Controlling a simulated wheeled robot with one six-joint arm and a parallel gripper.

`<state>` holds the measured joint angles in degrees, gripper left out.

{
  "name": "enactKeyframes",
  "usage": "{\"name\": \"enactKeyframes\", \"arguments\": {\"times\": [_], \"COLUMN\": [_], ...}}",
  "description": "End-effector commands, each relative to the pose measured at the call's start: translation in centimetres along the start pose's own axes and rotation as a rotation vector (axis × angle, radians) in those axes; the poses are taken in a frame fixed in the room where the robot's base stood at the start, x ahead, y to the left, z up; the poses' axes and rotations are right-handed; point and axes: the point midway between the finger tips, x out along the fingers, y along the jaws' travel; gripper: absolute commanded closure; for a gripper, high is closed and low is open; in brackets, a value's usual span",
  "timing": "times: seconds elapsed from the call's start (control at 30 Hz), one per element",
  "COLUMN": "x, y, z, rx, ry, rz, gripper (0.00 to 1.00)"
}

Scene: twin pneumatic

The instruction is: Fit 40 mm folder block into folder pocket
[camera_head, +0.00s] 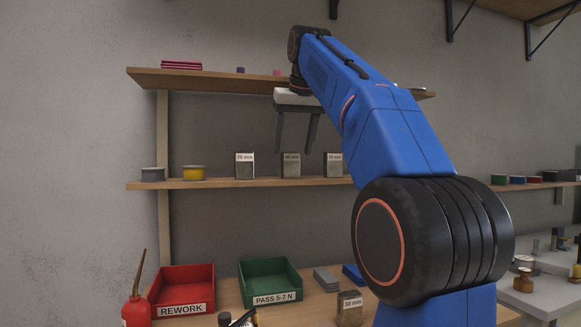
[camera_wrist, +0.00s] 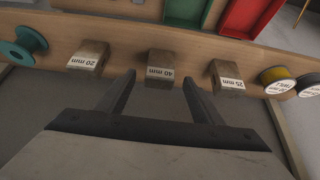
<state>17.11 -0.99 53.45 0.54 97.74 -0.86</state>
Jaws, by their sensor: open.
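The 40 mm block (camera_head: 291,170) stands on the lower wall shelf between two similar labelled blocks. In the wrist view, the 40 mm block (camera_wrist: 161,66) lies just beyond the gap between my fingers. My gripper (camera_head: 294,150) points down above the block in the head view, its fingers apart with nothing between them. Both fingers of my gripper (camera_wrist: 160,84) show in the wrist view, and they appear clear of the block. I cannot make out a folder pocket in either view.
A 25 mm block (camera_head: 244,168) and a 20 mm block (camera_head: 334,167) flank it on the shelf (camera_head: 215,184). Spools (camera_head: 193,173) stand further left. The upper shelf (camera_head: 205,80) overhangs. Below are a red bin (camera_head: 183,285), a green bin (camera_head: 269,279) and another block (camera_head: 349,308).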

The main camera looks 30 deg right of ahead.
Motion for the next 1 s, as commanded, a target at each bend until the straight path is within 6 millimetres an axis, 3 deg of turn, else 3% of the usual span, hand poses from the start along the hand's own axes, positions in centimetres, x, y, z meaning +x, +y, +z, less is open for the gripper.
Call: {"name": "enactKeyframes", "arguments": {"times": [0.17,0.5,0.73,0.93,1.0], "x": [0.8,3.5,3.6,3.6,3.6], "y": [0.0,0.0,0.0,0.0,0.0], "z": [-1.2,-1.1,-1.1,-1.1,-1.1], "rx": [0.0,0.0,0.0,0.0,0.0], "ry": [0.0,0.0,0.001,0.001,0.001], "rz": [0.0,0.0,0.0,0.0,0.0], "gripper": [0.39,0.39,0.39,0.87,0.89]}}
